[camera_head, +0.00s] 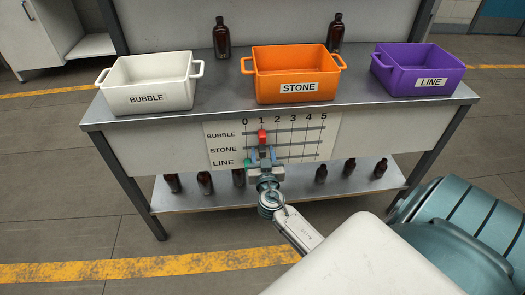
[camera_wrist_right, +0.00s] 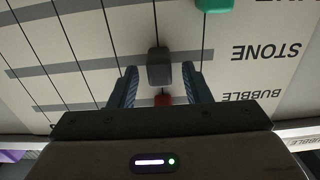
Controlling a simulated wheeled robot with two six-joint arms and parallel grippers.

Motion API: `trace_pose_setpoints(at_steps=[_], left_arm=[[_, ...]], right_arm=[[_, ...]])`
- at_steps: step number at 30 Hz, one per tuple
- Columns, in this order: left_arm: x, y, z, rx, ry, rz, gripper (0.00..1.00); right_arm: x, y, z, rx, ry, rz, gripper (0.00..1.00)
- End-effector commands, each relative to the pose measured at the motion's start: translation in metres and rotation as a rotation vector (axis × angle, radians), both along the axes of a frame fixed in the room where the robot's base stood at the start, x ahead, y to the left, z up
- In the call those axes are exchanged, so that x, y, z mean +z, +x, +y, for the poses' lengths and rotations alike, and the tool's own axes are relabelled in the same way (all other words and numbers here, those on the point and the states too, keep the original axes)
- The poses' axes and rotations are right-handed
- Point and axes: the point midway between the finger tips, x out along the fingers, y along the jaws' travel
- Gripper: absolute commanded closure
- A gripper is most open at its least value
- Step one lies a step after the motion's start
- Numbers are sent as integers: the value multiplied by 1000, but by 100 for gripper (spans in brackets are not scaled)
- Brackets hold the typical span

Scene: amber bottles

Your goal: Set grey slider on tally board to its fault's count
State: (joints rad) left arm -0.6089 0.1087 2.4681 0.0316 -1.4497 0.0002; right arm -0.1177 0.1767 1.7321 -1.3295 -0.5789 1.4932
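The tally board (camera_head: 225,142) hangs on the bench front, with rows BUBBLE, STONE and LINE and columns 0 to 5. The grey slider (camera_wrist_right: 159,67) is on the STONE row in the wrist view, at the column line marked 1. My right gripper (camera_head: 263,154) is at the board. Its open fingers (camera_wrist_right: 159,72) stand on both sides of the grey slider, with a gap on each side. In the head view the gripper mostly hides this slider. The red slider (camera_head: 262,136) is at 1 on BUBBLE. The green slider (camera_head: 247,163) is at 0 on LINE. My left gripper is out of view.
On the bench stand a white BUBBLE bin (camera_head: 150,84), an orange STONE bin (camera_head: 293,75) and a purple LINE bin (camera_head: 418,71). Two amber bottles (camera_head: 221,38) (camera_head: 335,33) stand behind them. Several bottles stand on the lower shelf (camera_head: 300,188). The bins' insides look empty.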

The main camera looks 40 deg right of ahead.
Motion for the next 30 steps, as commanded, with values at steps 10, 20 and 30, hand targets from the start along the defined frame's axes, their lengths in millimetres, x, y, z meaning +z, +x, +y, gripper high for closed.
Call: trace_pose_setpoints(at_steps=[10, 20, 30], left_arm=[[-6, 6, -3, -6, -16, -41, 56], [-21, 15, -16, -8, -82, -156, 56], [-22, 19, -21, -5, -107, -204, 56]], right_arm=[[-2, -21, 13, 1, 2, 0, 56], [-3, -76, 46, -1, 3, 1, 56], [0, -93, 57, 0, -1, 0, 56]])
